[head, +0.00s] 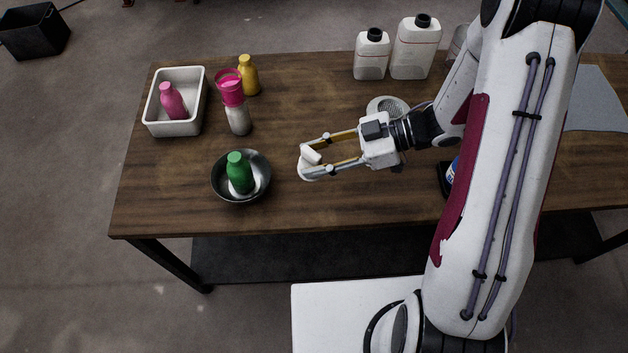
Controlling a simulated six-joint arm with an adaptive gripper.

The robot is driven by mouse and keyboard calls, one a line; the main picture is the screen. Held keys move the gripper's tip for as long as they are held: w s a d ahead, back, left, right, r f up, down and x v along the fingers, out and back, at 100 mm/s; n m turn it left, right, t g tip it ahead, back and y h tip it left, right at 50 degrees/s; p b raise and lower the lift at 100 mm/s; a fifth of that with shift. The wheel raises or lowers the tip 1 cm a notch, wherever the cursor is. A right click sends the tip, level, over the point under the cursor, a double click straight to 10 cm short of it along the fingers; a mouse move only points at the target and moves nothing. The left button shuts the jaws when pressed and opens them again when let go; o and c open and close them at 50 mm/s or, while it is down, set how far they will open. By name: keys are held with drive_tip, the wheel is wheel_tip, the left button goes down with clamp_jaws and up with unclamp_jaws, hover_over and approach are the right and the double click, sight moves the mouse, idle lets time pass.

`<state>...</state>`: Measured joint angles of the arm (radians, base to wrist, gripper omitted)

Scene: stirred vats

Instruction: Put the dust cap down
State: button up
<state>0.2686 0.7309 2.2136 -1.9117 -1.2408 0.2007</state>
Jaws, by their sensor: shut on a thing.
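My gripper (309,162) reaches left over the middle of the brown table. It is shut on a small white piece, the dust cap (311,154), which sits between the fingertips. The fingers hide part of the cap. Whether it is clear of the tabletop or touching it, I cannot tell. The gripper is to the right of a dark metal bowl (220,190) that holds a green bottle (239,172) on something white.
A white tray (151,114) with a pink bottle (172,100) stands at the left. Beside it are a yellow bottle (249,75) and a pink-topped clear container (237,115). White jugs (412,50) stand at the back. The front table middle is clear.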

drive_tip(key=shift+f, duration=2.5)
drive_tip(key=shift+f, duration=0.1)
drive_tip(key=shift+f, duration=2)
drive_tip(key=shift+f, duration=0.15)
drive_tip(key=o, duration=1.1)
drive_tip(key=shift+c, duration=0.2)
drive_tip(key=shift+d+r, duration=0.15)
drive_tip(key=shift+r, duration=0.1)
drive_tip(key=shift+v, duration=5.85)
